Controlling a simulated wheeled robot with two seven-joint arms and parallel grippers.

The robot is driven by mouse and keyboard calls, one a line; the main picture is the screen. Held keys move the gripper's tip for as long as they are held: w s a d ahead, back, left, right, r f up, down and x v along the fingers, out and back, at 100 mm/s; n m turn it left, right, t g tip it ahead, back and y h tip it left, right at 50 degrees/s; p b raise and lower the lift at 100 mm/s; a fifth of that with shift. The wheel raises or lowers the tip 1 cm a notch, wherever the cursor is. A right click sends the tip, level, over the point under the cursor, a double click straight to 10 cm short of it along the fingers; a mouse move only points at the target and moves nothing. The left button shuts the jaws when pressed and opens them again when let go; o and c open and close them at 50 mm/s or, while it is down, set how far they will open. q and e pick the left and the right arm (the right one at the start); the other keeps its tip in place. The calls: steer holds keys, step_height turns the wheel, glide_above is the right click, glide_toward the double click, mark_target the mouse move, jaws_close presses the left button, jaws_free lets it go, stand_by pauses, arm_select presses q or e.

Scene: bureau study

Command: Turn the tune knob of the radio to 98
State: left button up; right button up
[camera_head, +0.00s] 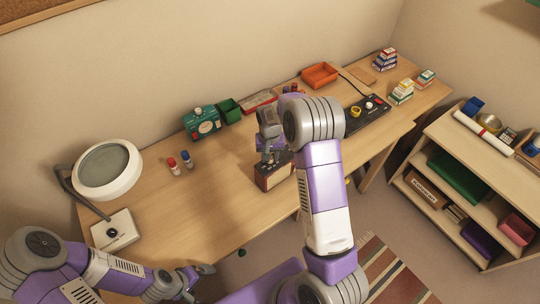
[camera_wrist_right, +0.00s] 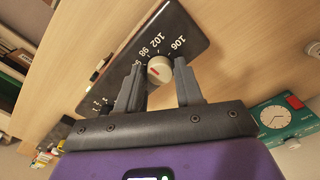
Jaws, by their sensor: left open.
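The radio (camera_head: 273,172), a dark red-brown box, stands near the table's front edge, partly hidden by my right arm. Its dark dial face (camera_wrist_right: 120,70) shows 98, 102 and 106 in the right wrist view. The pale round tune knob (camera_wrist_right: 160,70) has a red mark on its left part. My right gripper (camera_wrist_right: 159,72) is over the dial with one finger on each side of the knob; it looks open, with narrow gaps. It also shows above the radio in the head view (camera_head: 270,152). My left gripper (camera_head: 197,277) is open and empty, off the table's front edge.
A white magnifier lamp (camera_head: 107,170) stands at the left. Red and blue bottles (camera_head: 173,166), a green dial box (camera_head: 202,123) and an orange tray (camera_head: 320,75) are on the table. A black control panel (camera_head: 366,112) lies to the right. Shelves (camera_head: 470,180) stand at the right.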

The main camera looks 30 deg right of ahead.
steer(key=o, duration=0.3)
step_height(320, 180, up, 8)
steer(key=shift+f+p, duration=0.2)
steer(key=shift+p, duration=0.15)
stand_by(0.6)
